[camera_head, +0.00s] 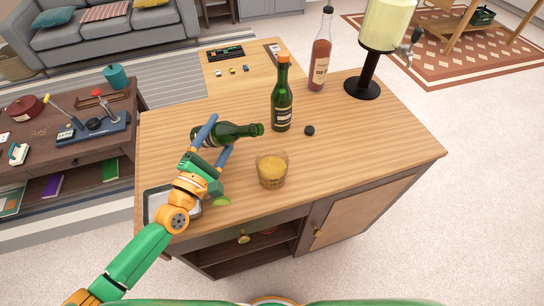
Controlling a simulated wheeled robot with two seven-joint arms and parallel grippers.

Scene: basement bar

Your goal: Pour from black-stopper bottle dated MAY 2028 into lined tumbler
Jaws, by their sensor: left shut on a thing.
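My left gripper (218,136) is shut on a dark green bottle (236,132). The bottle is tipped to about level, its open neck pointing right. Its label is not readable here. A glass tumbler (272,172) with amber liquid in it stands on the wooden counter, nearer to me and a little right of the bottle's mouth. No stream shows between them. A black stopper (309,131) lies loose on the counter. A second green bottle (282,104), with an orange stopper, stands upright behind the tumbler. My right gripper is out of view.
A tall bottle with a dark top (320,64) and a pale dispenser on a black stand (368,75) stand at the back of the counter (395,145). A metal tray (152,205) and a green lime piece (221,201) lie at its front left. The counter's right side is clear.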

